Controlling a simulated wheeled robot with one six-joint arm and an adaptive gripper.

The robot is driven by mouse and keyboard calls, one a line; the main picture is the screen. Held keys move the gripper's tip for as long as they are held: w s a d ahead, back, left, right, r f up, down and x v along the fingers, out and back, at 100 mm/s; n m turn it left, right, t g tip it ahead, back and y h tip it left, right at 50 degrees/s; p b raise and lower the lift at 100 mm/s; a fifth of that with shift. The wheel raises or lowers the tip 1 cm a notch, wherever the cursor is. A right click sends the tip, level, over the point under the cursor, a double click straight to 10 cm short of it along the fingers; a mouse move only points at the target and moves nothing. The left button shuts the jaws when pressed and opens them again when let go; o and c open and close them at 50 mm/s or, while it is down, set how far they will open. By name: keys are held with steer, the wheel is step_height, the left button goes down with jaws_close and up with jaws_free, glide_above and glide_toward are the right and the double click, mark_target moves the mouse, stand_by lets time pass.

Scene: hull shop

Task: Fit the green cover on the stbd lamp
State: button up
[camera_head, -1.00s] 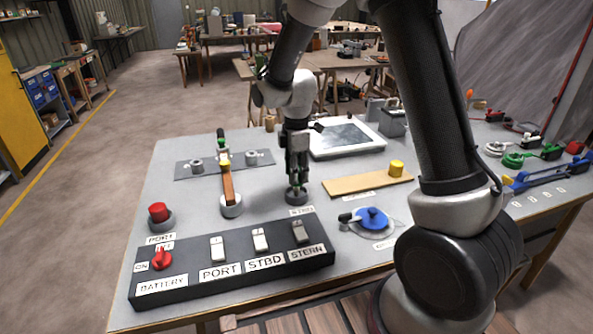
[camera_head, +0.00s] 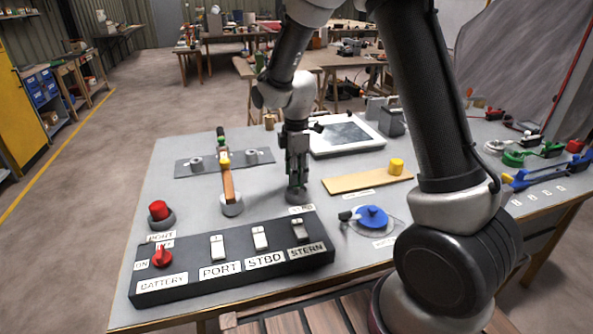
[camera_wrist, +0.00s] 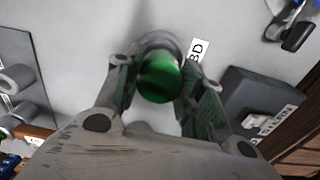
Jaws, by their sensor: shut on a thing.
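My gripper (camera_head: 297,180) points down over the stbd lamp base, near the back right of the switch box. Its fingers are shut on the green cover (camera_wrist: 160,77), a round green cap seen between them in the wrist view. The grey round base of the stbd lamp (camera_head: 297,197) shows just under the fingertips. In the wrist view, part of a grey ring (camera_wrist: 158,42) shows behind the cover, beside a label ending in "BD". The fingers hide the cover in the head view. I cannot tell whether the cover touches the base.
A red-capped lamp (camera_head: 158,211) stands at left. The switch box (camera_head: 230,275) lies in front. A wooden-coloured upright piece (camera_head: 228,185) stands on a round base left of my gripper. A tan board (camera_head: 350,184) with a yellow cap (camera_head: 396,166) and a blue round part (camera_head: 372,217) lie right.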

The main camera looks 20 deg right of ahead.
steer(key=shift+f, duration=0.15)
steer(key=shift+f, duration=0.3)
steer(key=shift+f, duration=1.35)
stand_by(1.6)
steer(key=o, duration=1.3)
steer(key=shift+r, duration=4)
